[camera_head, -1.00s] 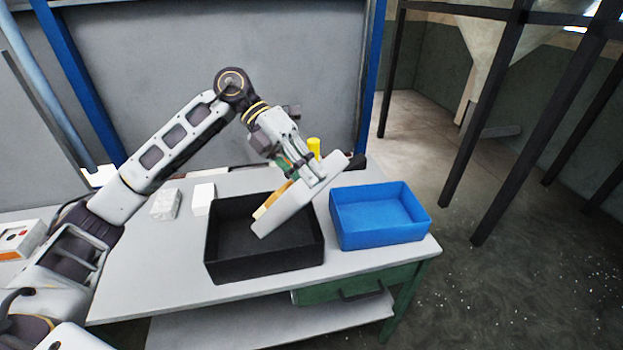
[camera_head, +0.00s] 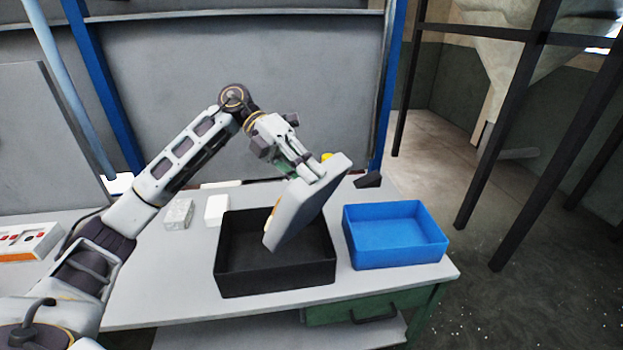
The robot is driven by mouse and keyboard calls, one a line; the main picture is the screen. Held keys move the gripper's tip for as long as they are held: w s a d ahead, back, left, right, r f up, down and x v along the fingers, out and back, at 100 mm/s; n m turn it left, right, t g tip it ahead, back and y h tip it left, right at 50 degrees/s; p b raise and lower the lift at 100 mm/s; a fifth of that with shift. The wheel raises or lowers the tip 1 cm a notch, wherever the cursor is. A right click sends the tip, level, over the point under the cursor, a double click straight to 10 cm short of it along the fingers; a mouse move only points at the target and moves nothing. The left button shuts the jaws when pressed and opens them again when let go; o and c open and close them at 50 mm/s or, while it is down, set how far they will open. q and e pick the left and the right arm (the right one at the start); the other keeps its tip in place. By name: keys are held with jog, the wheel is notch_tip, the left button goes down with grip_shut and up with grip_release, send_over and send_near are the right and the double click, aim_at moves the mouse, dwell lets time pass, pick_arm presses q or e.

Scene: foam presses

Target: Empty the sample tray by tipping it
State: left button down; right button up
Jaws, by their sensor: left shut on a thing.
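The sample tray (camera_head: 306,208) is a light grey shallow tray, steeply tilted, with its underside towards the camera. My left gripper (camera_head: 312,174) is shut on its upper edge and holds it over the black bin (camera_head: 277,278). A bit of orange (camera_head: 271,219) shows at the tray's left side; most of the tray's inside is turned away and hidden. The part of the black bin's floor in view looks bare; the tray hides the rest. My right gripper is not in view.
A blue bin (camera_head: 396,236) stands on the table right of the black bin. Two pale blocks (camera_head: 217,208) lie behind left, and a white box with orange marks (camera_head: 28,241) is at the far left. A dark object (camera_head: 368,180) and a yellow thing (camera_head: 327,157) are behind the tray.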

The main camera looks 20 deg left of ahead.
pick_arm(q)
jog(key=shift+w+a+r+g+h+b, duration=0.15)
jog(key=shift+w+a+h+b, duration=0.15)
jog(key=shift+a, duration=0.35)
jog(key=shift+w+a+r+g+h+b, duration=0.15)
jog(key=shift+a+h, duration=0.2)
jog(key=shift+a, duration=0.35)
jog(key=shift+w+a+r+h+b, duration=0.15)
jog(key=shift+a+h+b, duration=0.15)
jog(key=shift+a, duration=0.35)
jog(key=shift+w+a+h+b, duration=0.15)
jog(key=shift+a+h, duration=0.15)
jog(key=shift+a, duration=0.2)
jog(key=shift+w+a+h+b, duration=0.15)
jog(key=shift+a+h, duration=0.1)
jog(key=shift+a, duration=0.25)
jog(key=w+a+g+h+b, duration=0.1)
jog(key=a+h, duration=0.3)
jog(key=a, duration=0.5)
jog(key=shift+w+f+b, duration=0.4)
jog(key=shift+w+b, duration=0.2)
jog(key=shift+w, duration=0.3)
jog(key=shift+s+d+r+y+b, duration=0.1)
jog(key=shift+s+d+y+b, duration=0.1)
jog(key=shift+d+b, duration=0.35)
jog(key=shift+s+d+r+y+b, duration=0.1)
jog(key=shift+d+y+b, duration=0.2)
jog(key=shift+b, duration=0.4)
